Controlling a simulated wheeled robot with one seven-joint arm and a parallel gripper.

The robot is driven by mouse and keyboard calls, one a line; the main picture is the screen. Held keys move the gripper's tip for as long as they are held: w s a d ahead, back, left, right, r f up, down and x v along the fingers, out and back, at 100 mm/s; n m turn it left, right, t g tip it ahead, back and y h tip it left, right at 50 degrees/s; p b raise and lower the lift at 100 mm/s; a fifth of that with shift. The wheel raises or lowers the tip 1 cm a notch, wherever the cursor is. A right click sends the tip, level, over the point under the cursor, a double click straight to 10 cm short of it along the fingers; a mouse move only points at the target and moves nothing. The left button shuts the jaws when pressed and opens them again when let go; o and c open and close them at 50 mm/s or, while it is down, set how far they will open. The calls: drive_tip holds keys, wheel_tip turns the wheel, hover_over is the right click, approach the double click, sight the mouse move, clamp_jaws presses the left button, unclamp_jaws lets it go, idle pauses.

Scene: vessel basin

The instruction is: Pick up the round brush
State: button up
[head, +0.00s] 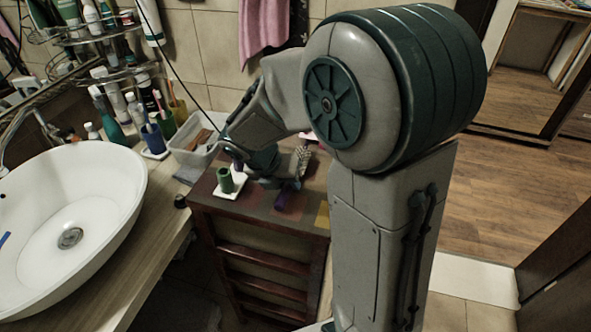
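What looks like the round brush (302,160) is on the dark wooden stand (254,212), in the middle of the head view. Its bristled head points up and away. A purple part (286,196), which may be its handle, shows just below, towards the front edge of the stand. My gripper (268,178) is low over the stand, just left of the brush. My arm and wrist hide most of it. I cannot tell whether its fingers are apart or touch the brush.
A green cup (226,181) stands on a white square coaster (232,188) close left of my gripper. A clear plastic tub (192,150) and cups with toothbrushes stand behind on the counter. A white basin (105,185) fills the left. Open wooden floor (500,150) lies at right.

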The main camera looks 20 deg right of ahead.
drive_tip(key=shift+f, duration=0.1)
idle(0.4)
clamp_jaws()
